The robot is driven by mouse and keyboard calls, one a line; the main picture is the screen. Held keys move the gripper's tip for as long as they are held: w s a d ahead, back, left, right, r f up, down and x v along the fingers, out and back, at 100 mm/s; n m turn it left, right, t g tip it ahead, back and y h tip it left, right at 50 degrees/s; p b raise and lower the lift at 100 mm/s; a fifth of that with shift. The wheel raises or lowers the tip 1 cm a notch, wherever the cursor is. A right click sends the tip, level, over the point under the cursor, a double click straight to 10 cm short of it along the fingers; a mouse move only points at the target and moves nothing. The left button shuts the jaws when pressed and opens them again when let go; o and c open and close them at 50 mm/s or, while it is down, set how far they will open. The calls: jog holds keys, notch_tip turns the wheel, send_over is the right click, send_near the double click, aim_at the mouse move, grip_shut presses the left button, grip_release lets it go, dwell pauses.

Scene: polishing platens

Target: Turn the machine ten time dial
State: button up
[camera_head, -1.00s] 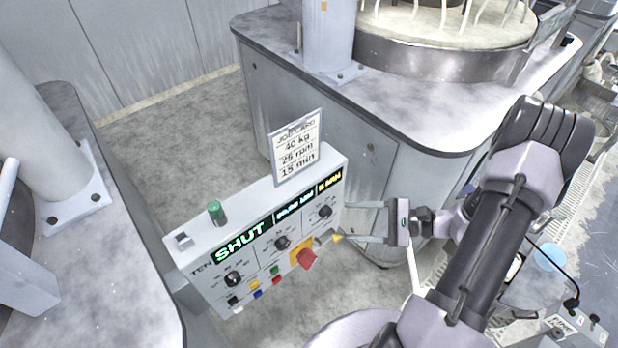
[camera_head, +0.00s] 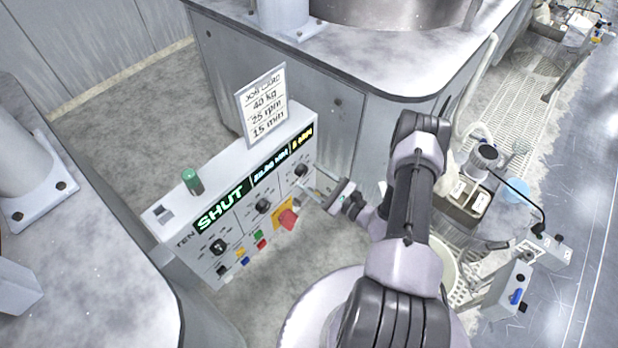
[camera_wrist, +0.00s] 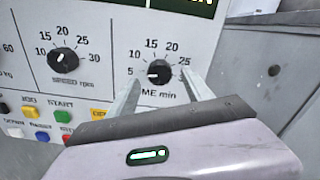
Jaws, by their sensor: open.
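The machine ten control panel (camera_head: 230,225) stands left of my arm in the head view, with a lit SHUT display (camera_head: 220,208). Its time dial (camera_head: 301,170) is the rightmost of three black dials. In the wrist view the time dial (camera_wrist: 159,72) has a scale from 5 to 25 min, its white mark pointing left near 5. My gripper (camera_head: 311,181) is open, facing the panel. In the wrist view its fingers (camera_wrist: 162,78) reach up on either side of the time dial, with visible gaps; I cannot tell their depth from the panel.
A job card (camera_head: 264,105) on the panel reads 40 kg, 25 rpm, 15 min. The speed dial (camera_wrist: 63,60) is left of the time dial. A red knob on a yellow plate (camera_head: 287,219) and coloured buttons (camera_wrist: 43,114) sit below. A grey cabinet (camera_wrist: 275,70) stands right.

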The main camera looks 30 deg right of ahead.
jog(key=shift+x, duration=0.8)
grip_shut()
